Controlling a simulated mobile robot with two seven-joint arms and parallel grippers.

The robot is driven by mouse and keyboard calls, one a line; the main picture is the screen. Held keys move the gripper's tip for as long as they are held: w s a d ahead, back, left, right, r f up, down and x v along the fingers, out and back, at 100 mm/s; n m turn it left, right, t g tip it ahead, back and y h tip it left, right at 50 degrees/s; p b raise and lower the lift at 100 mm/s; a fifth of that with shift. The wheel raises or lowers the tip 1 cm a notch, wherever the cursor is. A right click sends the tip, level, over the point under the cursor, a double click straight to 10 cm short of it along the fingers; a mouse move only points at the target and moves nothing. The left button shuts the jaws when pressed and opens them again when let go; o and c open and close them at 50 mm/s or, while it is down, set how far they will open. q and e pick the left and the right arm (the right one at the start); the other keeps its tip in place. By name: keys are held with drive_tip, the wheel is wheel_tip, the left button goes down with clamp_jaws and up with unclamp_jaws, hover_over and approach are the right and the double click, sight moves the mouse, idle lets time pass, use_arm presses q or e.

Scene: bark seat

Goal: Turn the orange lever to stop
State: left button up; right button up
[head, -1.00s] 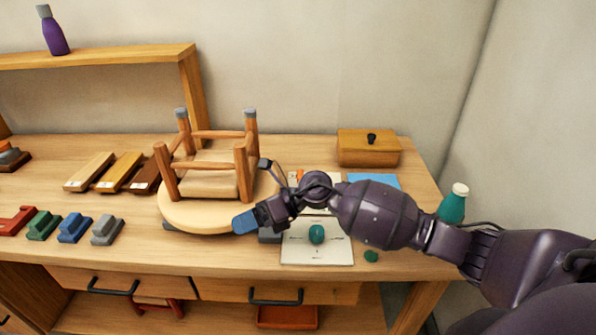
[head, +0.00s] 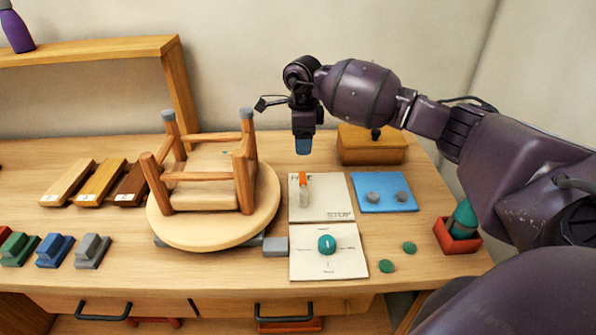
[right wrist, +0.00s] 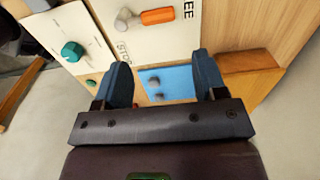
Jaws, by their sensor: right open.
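The orange lever (head: 303,181) stands on a white panel (head: 335,190) whose lettering includes "STOP" at its lower right. In the head view the lever points up and down the panel, toward partly hidden lettering at the top left. In the right wrist view the orange lever (right wrist: 158,16) lies beyond the fingers, beside the letters "EE". My right gripper (head: 303,145) hangs above the panel's back edge, pointing down, apart from the lever. In the right wrist view its blue fingers (right wrist: 165,80) are spread with nothing between them. My left gripper is not in view.
An upturned stool (head: 213,240) stands left of the panel. A second panel with a teal knob (head: 327,244) lies in front. A blue mat (head: 384,204) with grey discs lies right. A wooden box (head: 370,148) stands behind. A teal bottle (head: 462,222) stands in a red tray.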

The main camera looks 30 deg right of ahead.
sight(302, 176)
wheel_tip(302, 176, down, 12)
drive_tip(key=shift+s+r, duration=0.15)
drive_tip(key=shift+r, duration=0.05)
idle(0.4)
drive_tip(key=c, duration=1)
